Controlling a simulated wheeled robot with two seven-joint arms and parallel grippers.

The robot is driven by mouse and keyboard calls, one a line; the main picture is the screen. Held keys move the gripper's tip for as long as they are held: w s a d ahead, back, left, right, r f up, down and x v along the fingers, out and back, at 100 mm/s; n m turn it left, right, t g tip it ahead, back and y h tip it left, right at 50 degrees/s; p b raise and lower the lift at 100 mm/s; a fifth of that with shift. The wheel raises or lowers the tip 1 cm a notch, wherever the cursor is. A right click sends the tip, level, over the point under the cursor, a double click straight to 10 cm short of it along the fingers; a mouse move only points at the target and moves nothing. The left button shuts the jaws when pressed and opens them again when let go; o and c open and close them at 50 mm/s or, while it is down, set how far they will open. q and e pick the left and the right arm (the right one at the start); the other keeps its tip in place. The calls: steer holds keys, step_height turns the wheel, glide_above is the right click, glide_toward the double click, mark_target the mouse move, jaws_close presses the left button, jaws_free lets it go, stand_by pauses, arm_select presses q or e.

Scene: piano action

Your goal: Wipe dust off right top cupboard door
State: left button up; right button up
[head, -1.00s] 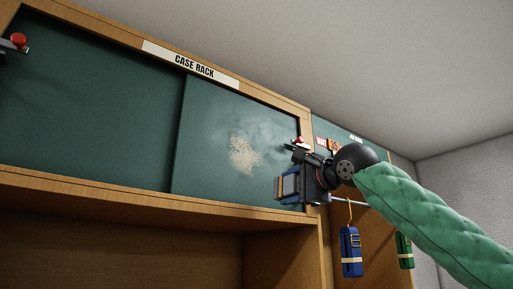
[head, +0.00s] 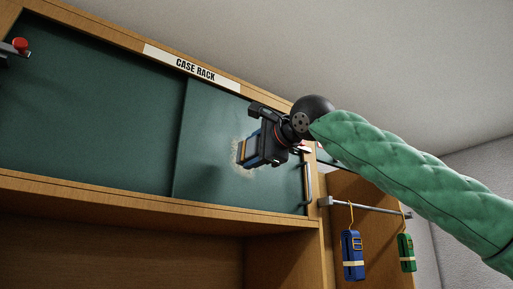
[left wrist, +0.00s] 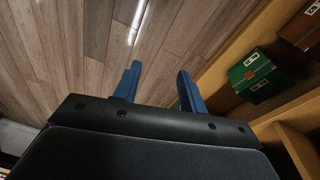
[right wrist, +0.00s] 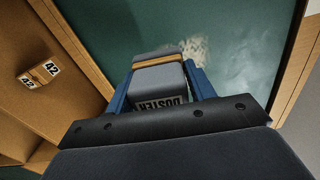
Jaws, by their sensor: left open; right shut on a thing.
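The right top cupboard door (head: 215,155) is a dark green sliding panel under the CASE RACK label. A pale dust patch (head: 236,146) shows on it, partly hidden behind my right gripper (head: 250,151). That gripper is shut on a grey duster (right wrist: 158,77) with a tan band, marked DUSTER. The duster is at the door, over the dust; I cannot tell if it touches. In the right wrist view the dust (right wrist: 196,49) shows just beyond the duster's far end. My left gripper (left wrist: 158,80) is open and empty above the wooden floor, out of the head view.
The door has a metal handle (head: 308,183) at its right edge. A rail (head: 365,207) at the right carries a blue hanging item (head: 352,255) and a green one (head: 405,252). A red-knobbed fitting (head: 20,46) is at far left. A green box (left wrist: 251,74) sits on a shelf.

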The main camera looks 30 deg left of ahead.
steer(key=shift+p+x, duration=0.5)
steer(key=shift+x, duration=0.55)
steer(key=shift+w+a+r+p, duration=0.1)
steer(key=shift+w+a+p, duration=0.25)
steer(key=shift+a, duration=0.35)
steer(key=shift+w+a, duration=0.1)
steer(key=shift+a, duration=0.15)
arm_select(q)
step_height(320, 180, down, 10)
steer(key=shift+w+a+r, duration=0.15)
steer(key=shift+a+r, duration=0.05)
arm_select(e)
steer(key=shift+a, duration=0.15)
arm_select(q)
steer(key=shift+r+p, duration=0.4)
steer(key=shift+p, duration=0.05)
arm_select(e)
steer(key=shift+x, duration=0.85)
steer(key=shift+w, duration=0.1)
